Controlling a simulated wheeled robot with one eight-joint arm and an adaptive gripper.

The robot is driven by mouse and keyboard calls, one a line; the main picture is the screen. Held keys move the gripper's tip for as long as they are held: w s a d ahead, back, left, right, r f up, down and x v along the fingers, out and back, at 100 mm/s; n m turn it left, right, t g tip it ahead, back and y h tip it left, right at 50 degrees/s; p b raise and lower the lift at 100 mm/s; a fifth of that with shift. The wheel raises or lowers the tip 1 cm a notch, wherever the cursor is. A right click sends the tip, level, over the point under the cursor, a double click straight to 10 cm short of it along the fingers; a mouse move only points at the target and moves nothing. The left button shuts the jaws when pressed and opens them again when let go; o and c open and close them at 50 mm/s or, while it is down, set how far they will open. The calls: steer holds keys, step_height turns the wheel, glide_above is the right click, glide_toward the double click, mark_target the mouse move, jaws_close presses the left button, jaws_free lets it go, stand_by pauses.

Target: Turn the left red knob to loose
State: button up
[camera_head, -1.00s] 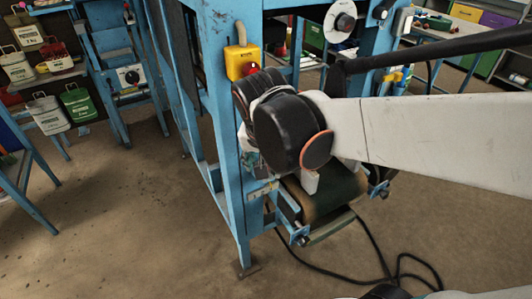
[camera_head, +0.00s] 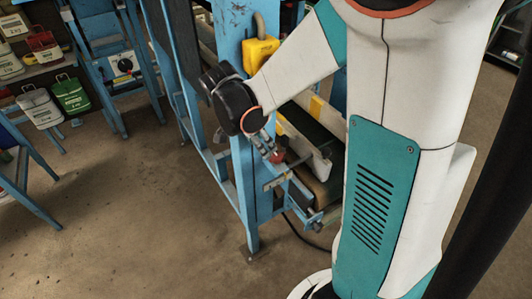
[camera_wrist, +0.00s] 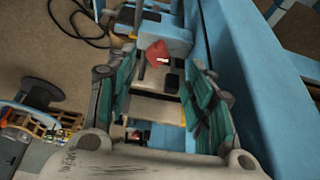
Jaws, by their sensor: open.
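A red knob (camera_head: 279,156) sits at the near end of the blue machine frame, right by my gripper (camera_head: 265,145). In the wrist view the red knob (camera_wrist: 158,52) shows ahead, in the gap between the two teal-padded fingers of my gripper (camera_wrist: 158,78). The fingers stand wide apart, and I see no finger closed on the knob. A smaller red piece (camera_wrist: 135,135) shows low between the fingers; I cannot tell whether it is another knob. My arm hides part of the machine in the head view.
A blue post (camera_head: 243,190) stands close beside my gripper, and a blue beam (camera_wrist: 255,80) runs along its right in the wrist view. A yellow box (camera_head: 258,52) is mounted above. A dark conveyor belt (camera_head: 318,140) lies behind. Floor (camera_head: 130,220) at left is clear.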

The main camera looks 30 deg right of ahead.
mark_target(272, 159)
steer(key=b+x, duration=0.3)
steer(key=x, duration=0.6)
steer(key=shift+d+f, duration=0.1)
steer(key=shift+f, duration=0.15)
steer(key=c, duration=1)
